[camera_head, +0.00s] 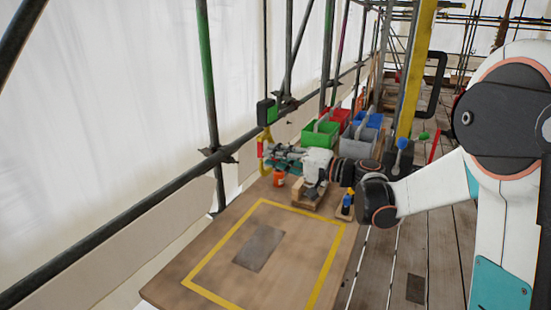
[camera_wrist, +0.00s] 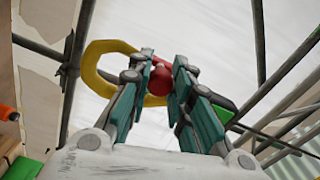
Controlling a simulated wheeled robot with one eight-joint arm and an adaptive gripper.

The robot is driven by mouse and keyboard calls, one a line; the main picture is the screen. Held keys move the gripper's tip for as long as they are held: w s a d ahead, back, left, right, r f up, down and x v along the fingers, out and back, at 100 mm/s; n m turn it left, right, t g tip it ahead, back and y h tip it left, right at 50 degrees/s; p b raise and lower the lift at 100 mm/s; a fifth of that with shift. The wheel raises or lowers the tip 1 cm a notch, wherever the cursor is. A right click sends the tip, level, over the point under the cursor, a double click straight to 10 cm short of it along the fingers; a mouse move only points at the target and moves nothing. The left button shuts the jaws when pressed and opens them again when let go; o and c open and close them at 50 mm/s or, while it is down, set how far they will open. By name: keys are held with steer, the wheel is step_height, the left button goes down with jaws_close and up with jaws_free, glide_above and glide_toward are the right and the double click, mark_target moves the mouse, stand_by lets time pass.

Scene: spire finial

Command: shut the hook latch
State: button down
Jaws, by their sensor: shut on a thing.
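The hook latch shows in the wrist view as a curved yellow hook (camera_wrist: 98,62) with a red ball knob (camera_wrist: 160,82). My gripper (camera_wrist: 166,72) has its two teal-padded fingers on either side of the red knob, shut on it. In the head view my gripper (camera_head: 268,153) reaches left to the yellow hook (camera_head: 261,147), beside the scaffold rail above the far end of the table. I cannot tell whether the hook's end sits in a catch.
A green bin (camera_head: 320,134), a grey bin (camera_head: 358,142) and other bins stand behind my gripper. An orange jar (camera_head: 279,178) stands below it. The near wooden table (camera_head: 200,255) is clear.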

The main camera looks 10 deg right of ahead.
stand_by(0.4)
steer(key=c, duration=1.4)
jaws_free()
steer(key=shift+w+d, duration=0.1)
steer(key=shift+d, duration=0.1)
steer(key=v, duration=1.2)
